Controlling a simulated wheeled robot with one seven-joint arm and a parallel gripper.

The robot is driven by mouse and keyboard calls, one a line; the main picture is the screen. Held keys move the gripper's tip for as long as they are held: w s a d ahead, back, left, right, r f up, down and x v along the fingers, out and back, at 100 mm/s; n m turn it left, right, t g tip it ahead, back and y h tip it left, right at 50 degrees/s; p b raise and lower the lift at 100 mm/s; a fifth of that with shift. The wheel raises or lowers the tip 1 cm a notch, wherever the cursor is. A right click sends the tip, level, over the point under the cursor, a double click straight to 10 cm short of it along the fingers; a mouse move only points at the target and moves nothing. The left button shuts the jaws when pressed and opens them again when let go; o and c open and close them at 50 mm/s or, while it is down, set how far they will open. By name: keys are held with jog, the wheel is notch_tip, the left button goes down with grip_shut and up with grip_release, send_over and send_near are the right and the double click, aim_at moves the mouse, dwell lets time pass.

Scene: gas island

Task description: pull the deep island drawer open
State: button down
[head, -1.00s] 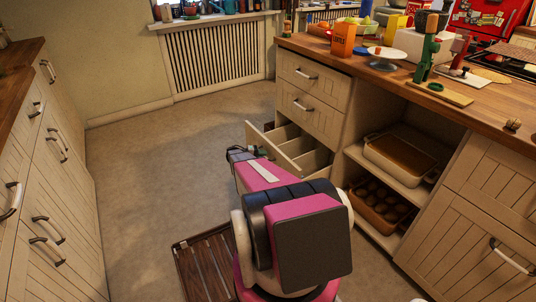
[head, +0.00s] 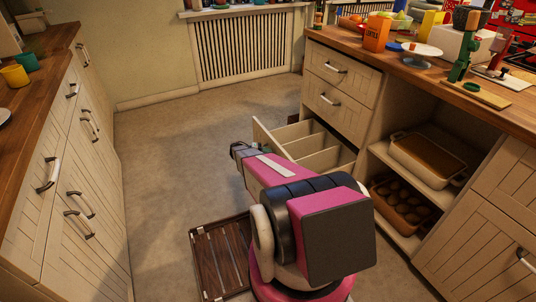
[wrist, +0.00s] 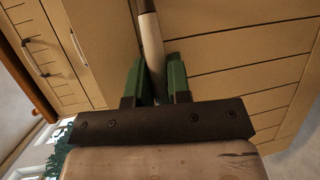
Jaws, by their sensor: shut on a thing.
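The deep island drawer (head: 312,146) is the lowest in the island's left stack. It stands well out from the cabinet, and its inside with dividers shows in the head view. My gripper (head: 240,150) is at the drawer's front, partly hidden by my own arm. In the wrist view my gripper (wrist: 156,80) has its two green fingers shut on the pale metal bar handle (wrist: 151,45). The planked drawer front (wrist: 230,50) fills much of the wrist view. The handle is hidden in the head view.
Two closed drawers (head: 340,85) sit above the open one. To the right, open shelves hold a baking dish (head: 428,158) and a muffin tin (head: 405,205). A slatted wooden rack (head: 222,258) lies on the floor. Clear floor (head: 180,150) lies between the island and the left counter (head: 50,90).

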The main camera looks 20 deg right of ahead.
jog(key=c, duration=1.1)
grip_release()
jog(key=v, duration=1)
jog(key=shift+w+a+r, duration=0.1)
jog(key=shift+w+a, duration=0.05)
jog(key=shift+a, duration=0.2)
jog(key=s+a+r+n+t+y, duration=0.1)
jog(key=s+a+r+y, duration=0.3)
jog(key=s, duration=0.5)
jog(key=s+a+r+n+t+y, duration=0.1)
jog(key=s+a+r+t+y, duration=0.1)
jog(key=s+a+r+y, duration=0.3)
jog(key=s+a+r+t+y, duration=0.2)
jog(key=s+a+r+y, duration=0.3)
jog(key=s+r, duration=0.5)
jog(key=shift+s+n+y, duration=0.4)
jog(key=shift+s+y, duration=0.2)
jog(key=shift+s, duration=0.8)
